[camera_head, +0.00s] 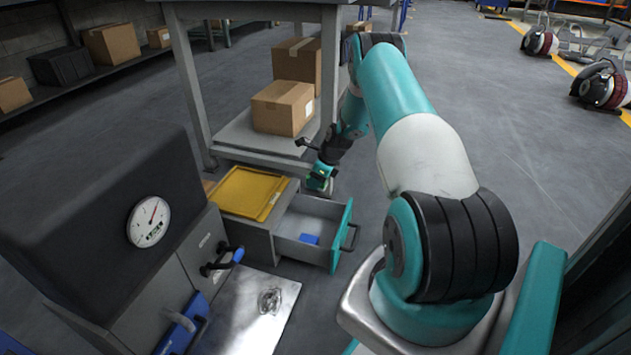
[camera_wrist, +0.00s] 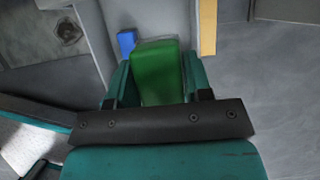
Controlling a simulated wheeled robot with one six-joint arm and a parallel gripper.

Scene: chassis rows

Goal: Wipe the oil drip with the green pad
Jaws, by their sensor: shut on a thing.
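The green pad (camera_wrist: 158,72) is between the fingers of my gripper (camera_wrist: 156,82) in the wrist view, and the gripper is shut on it. In the head view my gripper (camera_head: 320,178) is above the open drawer, and the pad is small there. The oil drip (camera_head: 269,300) is a dark, ringed smear on the bare metal plate (camera_head: 235,318) at the lower middle. It also shows in the wrist view at the upper left (camera_wrist: 69,33). My gripper is apart from the drip, beyond it and to the right.
The open drawer (camera_head: 341,235) holds a blue block (camera_head: 309,239). A yellow tray (camera_head: 247,192) lies on the cabinet top. A dark machine with a gauge (camera_head: 148,221) and blue handle (camera_head: 238,254) borders the plate on the left. A shelf with boxes (camera_head: 282,107) stands behind.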

